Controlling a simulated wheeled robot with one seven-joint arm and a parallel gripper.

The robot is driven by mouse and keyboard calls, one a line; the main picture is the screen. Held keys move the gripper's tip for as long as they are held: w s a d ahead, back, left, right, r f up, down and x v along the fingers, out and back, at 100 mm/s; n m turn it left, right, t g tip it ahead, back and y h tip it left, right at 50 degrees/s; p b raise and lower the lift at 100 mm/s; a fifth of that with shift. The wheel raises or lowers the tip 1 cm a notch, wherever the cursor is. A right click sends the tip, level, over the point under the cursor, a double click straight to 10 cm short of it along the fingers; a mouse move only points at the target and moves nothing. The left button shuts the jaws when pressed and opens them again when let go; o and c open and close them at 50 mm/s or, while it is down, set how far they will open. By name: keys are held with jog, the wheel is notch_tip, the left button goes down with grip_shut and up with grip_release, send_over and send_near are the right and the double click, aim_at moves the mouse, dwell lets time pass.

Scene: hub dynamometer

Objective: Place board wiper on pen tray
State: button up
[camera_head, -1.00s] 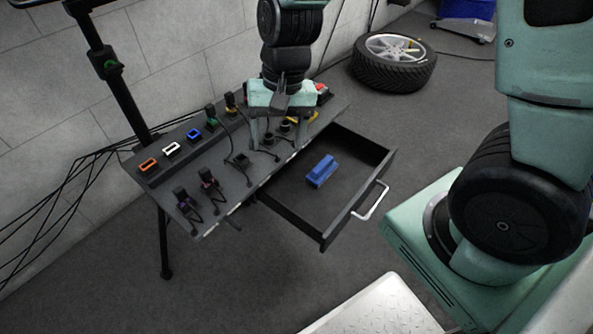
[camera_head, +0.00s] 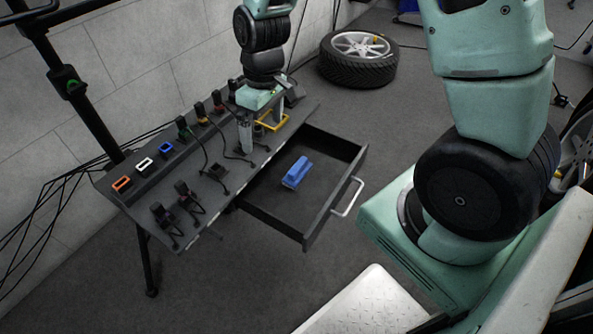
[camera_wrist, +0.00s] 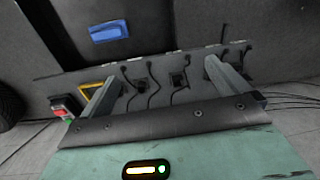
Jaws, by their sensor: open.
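A blue block (camera_head: 297,172), which looks like the board wiper, lies in the open drawer of the dark bench. It also shows at the top of the wrist view (camera_wrist: 108,31). My gripper (camera_head: 259,134) is over the bench top, left of the drawer, apart from the blue block. In the wrist view my gripper (camera_wrist: 161,72) has its two fingers spread wide, with nothing held between them. I cannot make out a pen tray in either view.
The dark bench (camera_head: 215,205) carries several cabled plugs and coloured sockets. A yellow frame (camera_head: 272,121) is close to my gripper. The drawer (camera_head: 325,190) stands pulled out with a silver handle (camera_head: 347,197). A wheel (camera_head: 358,58) lies on the floor behind.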

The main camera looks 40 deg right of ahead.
jog(key=m+h, duration=0.1)
send_over(298, 165)
notch_tip(298, 165, down, 7)
jog(key=f+b, duration=0.1)
jog(key=f, duration=0.5)
jog(key=f+b, duration=0.1)
jog(key=f, duration=0.4)
jog(key=shift+w+d+f+b, duration=0.1)
jog(key=shift+w+f+b, duration=0.1)
jog(key=shift+f+b, duration=0.15)
jog(key=shift+s+f+b, duration=0.2)
jog(key=shift+f+b, duration=0.7)
jog(key=shift+f, duration=2.1)
jog(key=shift+r, duration=0.1)
jog(key=c, duration=1)
